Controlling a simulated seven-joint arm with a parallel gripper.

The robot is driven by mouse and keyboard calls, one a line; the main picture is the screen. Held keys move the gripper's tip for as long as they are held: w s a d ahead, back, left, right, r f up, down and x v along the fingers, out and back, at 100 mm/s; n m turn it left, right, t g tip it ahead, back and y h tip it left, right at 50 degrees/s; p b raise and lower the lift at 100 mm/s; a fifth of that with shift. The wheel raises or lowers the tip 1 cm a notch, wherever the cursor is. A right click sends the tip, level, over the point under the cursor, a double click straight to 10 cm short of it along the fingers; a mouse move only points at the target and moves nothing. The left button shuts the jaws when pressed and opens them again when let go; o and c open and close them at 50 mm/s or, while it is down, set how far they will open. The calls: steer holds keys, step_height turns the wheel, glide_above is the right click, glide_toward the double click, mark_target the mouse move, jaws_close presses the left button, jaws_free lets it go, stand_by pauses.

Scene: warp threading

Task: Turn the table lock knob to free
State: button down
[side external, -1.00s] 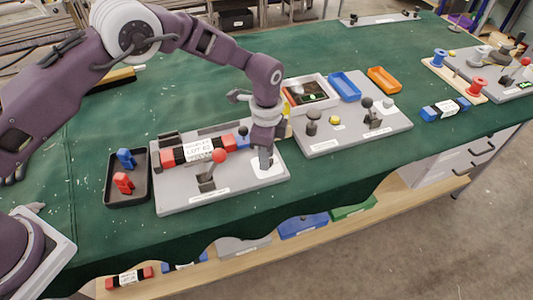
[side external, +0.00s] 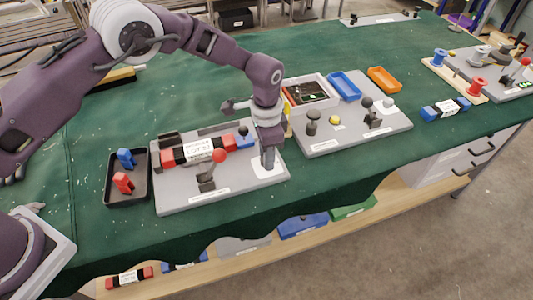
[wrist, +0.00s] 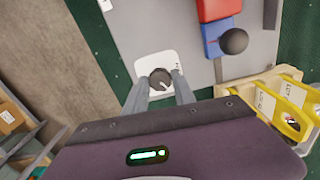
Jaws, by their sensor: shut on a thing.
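The lock knob (wrist: 160,79) is a dark round knob with a pale pointer line, on a white label plate (wrist: 146,68) at one end of the grey board. My gripper (wrist: 161,91) points down at it in the wrist view, with one finger on each side, shut on the knob. In the side view my gripper (side external: 268,165) stands over the right end of the grey board (side external: 230,192), and its fingers hide the knob. The marks on the plate are too small to read.
A black tray (side external: 112,190) lies left. Another grey board (side external: 340,138) stands right. The table's front edge is close.

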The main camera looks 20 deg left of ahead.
steer(key=n, duration=1.1)
steer(key=shift+w+r+n, duration=0.1)
steer(key=shift+n, duration=0.3)
stand_by(0.4)
steer(key=c, duration=1)
jaws_free()
steer(key=shift+c, duration=0.2)
step_height(320, 180, up, 7)
